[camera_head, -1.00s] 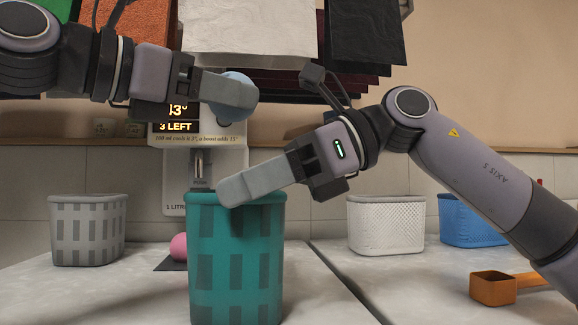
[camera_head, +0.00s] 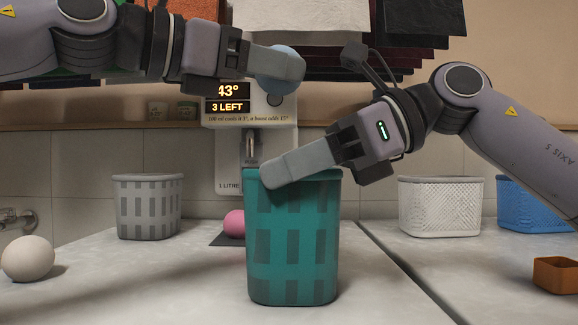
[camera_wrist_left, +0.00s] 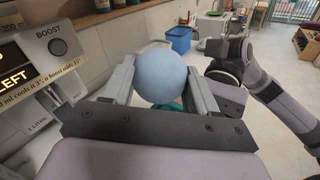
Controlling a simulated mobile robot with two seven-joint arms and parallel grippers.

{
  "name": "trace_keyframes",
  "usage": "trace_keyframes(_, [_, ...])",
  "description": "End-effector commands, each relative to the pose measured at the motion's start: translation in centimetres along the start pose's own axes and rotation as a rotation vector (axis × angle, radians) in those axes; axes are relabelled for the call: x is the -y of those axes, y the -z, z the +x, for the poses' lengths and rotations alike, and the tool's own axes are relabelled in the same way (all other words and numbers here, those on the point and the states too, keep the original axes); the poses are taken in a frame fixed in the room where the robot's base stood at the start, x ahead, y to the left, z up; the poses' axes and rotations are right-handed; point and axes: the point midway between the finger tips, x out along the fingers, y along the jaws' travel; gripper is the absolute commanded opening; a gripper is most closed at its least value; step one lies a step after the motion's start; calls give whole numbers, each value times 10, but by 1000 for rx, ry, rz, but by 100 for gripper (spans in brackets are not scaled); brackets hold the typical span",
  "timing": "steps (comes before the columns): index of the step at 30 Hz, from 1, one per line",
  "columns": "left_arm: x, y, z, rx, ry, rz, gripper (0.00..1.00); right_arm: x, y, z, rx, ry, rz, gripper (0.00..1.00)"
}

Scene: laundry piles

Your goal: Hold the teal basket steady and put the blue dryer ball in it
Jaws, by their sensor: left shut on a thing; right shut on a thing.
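The teal basket (camera_head: 292,240) stands upright on the counter in the middle of the head view. My right gripper (camera_head: 277,172) is shut on its rim, with a finger slanting over the near side. My left gripper (camera_head: 288,66) is shut on the blue dryer ball (camera_head: 281,93) and holds it above the basket, clear of the rim. In the left wrist view the ball (camera_wrist_left: 161,80) sits between both fingers, with a bit of teal below it. The basket's inside is hidden.
A grey basket (camera_head: 148,210), a pink ball (camera_head: 234,223) and a white ball (camera_head: 27,258) are left of the teal basket. A dispenser with a display (camera_head: 228,107) stands behind.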

Motion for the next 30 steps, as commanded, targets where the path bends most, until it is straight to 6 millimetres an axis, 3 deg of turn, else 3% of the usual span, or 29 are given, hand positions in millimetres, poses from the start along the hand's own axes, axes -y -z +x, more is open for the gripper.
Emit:
trace_keyframes(5, [-1,6,-2,-2,0,0,29,0,0,0,1,0,0,0])
trace_keyframes(18, [11,51,0,-3,1,0,29,0,0,0,1,0,0,0])
trace_keyframes(30, [13,58,0,-1,-1,0,29,0,0,0,1,0,0,0])
